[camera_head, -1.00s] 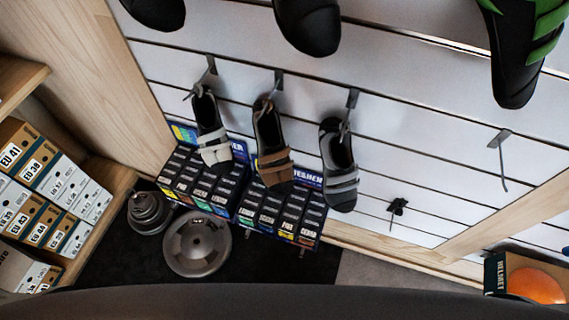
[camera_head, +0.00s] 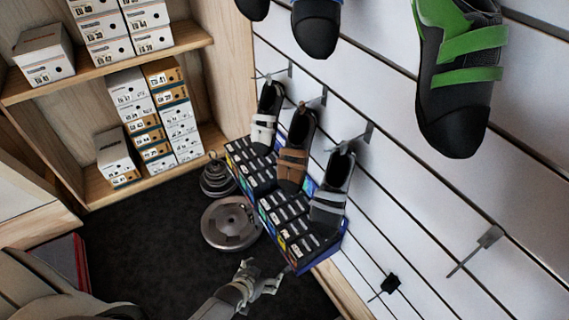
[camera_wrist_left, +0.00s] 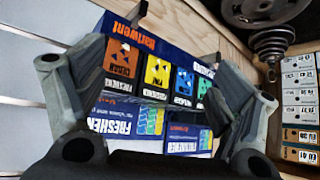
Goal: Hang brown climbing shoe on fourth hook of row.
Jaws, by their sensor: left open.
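The brown climbing shoe (camera_head: 294,152) hangs on the middle of three occupied hooks on the white slatted wall. A white-strapped shoe (camera_head: 266,118) hangs on the hook left of it, and a grey-strapped shoe (camera_head: 330,190) on the hook right of it. The fourth hook (camera_head: 476,250) of the row is bare, farther right and lower in the picture. My left gripper (camera_head: 262,280) is open and empty, low in front of the wall near the boxes. In the left wrist view its two fingers (camera_wrist_left: 160,110) stand apart before the box display. My right gripper is not in view.
Small boxes in a blue display (camera_head: 275,205) stand under the hanging shoes. Weight plates (camera_head: 231,224) lie on the dark floor. Shelves of shoe boxes (camera_head: 155,120) stand at the left. A green-strapped shoe (camera_head: 458,80) hangs above.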

